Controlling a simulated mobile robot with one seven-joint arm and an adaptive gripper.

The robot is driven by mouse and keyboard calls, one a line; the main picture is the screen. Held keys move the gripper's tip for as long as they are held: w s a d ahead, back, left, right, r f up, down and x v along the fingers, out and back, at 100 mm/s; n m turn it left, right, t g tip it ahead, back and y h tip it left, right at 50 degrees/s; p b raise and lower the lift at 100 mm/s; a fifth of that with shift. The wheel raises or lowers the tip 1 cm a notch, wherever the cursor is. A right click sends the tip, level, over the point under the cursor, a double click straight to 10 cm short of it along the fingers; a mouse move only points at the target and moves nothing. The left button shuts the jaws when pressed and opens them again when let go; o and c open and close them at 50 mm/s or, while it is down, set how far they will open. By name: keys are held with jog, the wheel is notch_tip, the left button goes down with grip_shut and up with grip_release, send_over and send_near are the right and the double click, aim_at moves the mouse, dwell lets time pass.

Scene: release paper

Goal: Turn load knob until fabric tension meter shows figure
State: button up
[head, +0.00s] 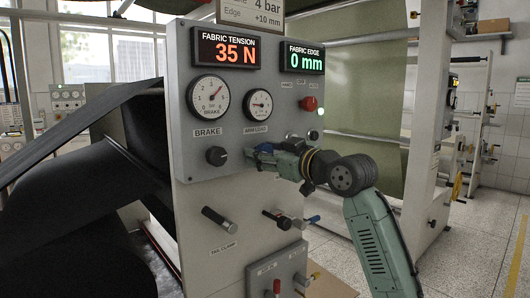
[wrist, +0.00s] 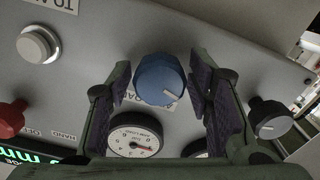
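The fabric tension meter (head: 226,49) at the top of the grey panel reads 35 N in orange. The load knob (wrist: 161,79) is blue with a white pointer mark and sits between my two fingers in the wrist view. My gripper (wrist: 160,88) is open, one dark pad on each side of the knob, with a gap showing on both sides. In the head view my gripper (head: 262,155) is at the panel below the arm load gauge (head: 257,105) and mostly hides the knob. The arm load gauge also shows in the wrist view (wrist: 134,137).
The brake gauge (head: 208,96) and black brake knob (head: 217,156) are left of my gripper. A red button (head: 309,104) and the fabric edge display (head: 304,60), reading 0 mm, are at upper right. Black handles (head: 219,219) stick out below.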

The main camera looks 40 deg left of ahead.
jog(key=c, duration=0.9)
jog(key=shift+r+m+p, duration=0.1)
jog(key=shift+m+p, duration=0.35)
jog(key=shift+m, duration=0.65)
jog(key=o, duration=1.2)
jog(key=d, duration=0.4)
jog(key=s+d, duration=0.1)
jog(key=d, duration=0.7)
jog(key=shift+s, duration=0.3)
